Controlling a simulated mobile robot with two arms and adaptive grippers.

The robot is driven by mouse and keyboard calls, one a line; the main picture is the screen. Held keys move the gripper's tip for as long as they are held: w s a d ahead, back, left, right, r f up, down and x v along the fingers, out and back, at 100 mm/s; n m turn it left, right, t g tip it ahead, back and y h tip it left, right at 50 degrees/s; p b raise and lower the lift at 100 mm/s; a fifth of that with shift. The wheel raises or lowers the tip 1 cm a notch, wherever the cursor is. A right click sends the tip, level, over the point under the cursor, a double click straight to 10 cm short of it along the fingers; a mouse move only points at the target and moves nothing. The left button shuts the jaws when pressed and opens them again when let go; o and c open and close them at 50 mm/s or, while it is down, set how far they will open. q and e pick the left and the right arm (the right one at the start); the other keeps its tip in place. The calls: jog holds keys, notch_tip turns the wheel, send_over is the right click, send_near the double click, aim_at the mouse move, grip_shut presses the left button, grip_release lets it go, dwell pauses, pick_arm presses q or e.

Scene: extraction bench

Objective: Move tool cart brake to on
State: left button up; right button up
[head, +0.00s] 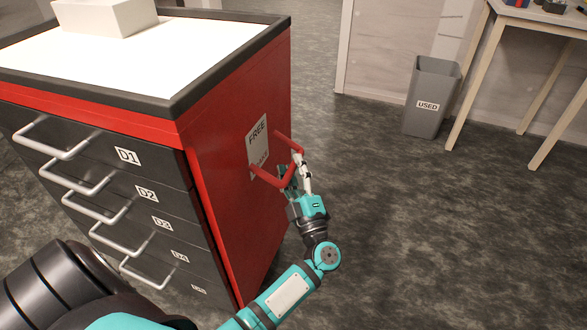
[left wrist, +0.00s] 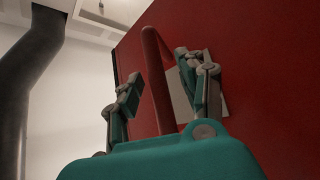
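The red tool cart (head: 235,160) stands at the left, with dark drawers on its front. On its right side panel is a white sign (head: 257,140) reading FREE at the top; its lower lettering is partly hidden. A red bar-shaped brake lever (head: 273,178) stands out from this panel in front of the sign. My left gripper (head: 296,175) is at the lever's outer bar. In the left wrist view the lever (left wrist: 157,80) lies between the two open fingers (left wrist: 162,92), with gaps visible on both sides. My right gripper is not in view.
The cart's white top (head: 130,58) carries a white box (head: 105,14). A grey USED bin (head: 432,100) stands by the wall, beside a table with wooden legs (head: 470,72). The floor right of the cart is clear.

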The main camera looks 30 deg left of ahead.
pick_arm(q)
jog(key=v, duration=1.2)
